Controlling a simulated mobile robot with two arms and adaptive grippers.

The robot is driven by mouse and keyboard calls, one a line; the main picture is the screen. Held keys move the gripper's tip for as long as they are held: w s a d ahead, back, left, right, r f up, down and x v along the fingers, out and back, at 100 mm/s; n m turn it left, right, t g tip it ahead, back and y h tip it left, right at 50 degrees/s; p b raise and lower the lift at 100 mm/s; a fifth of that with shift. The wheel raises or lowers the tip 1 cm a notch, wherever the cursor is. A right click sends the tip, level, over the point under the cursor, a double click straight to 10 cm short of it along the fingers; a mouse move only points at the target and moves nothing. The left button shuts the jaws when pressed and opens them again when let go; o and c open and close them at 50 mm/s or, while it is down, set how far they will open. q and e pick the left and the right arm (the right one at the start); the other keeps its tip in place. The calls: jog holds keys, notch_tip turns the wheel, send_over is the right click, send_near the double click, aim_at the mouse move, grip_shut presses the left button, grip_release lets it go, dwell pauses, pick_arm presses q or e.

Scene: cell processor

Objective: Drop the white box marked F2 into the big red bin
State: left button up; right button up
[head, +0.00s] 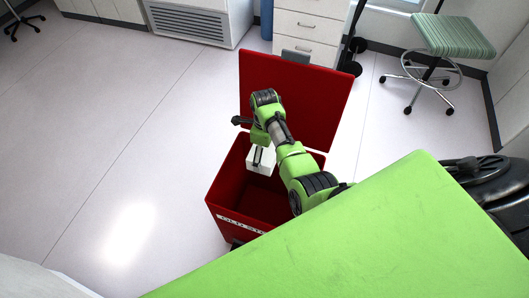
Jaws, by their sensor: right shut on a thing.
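The big red bin (222,200) stands on the floor in the middle of the head view, its red lid (315,95) tipped open at the back. My right gripper (260,146) hangs over the bin's opening, pointing down. It is shut on the white box (260,160), which shows at or just below the level of the rim, toward the back left. The F2 marking is too small to read. My right arm hides part of the bin's right side. My left gripper is not in view.
A green-seated stool (452,36) stands at the back right. White drawers (305,28) and a grey-vented cabinet (188,22) line the back wall. The floor left of the bin is clear. The bin's front wall carries a partly hidden white label (241,224).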

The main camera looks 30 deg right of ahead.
jog(key=shift+f+b, duration=0.45)
jog(key=shift+f, duration=0.3)
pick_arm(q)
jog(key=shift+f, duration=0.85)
pick_arm(e)
jog(key=shift+r, duration=0.1)
jog(key=shift+w+p, duration=0.1)
jog(key=shift+p, duration=0.3)
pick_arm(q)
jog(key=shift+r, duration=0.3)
pick_arm(e)
jog(key=o, duration=1.4)
notch_tip(320, 180, up, 12)
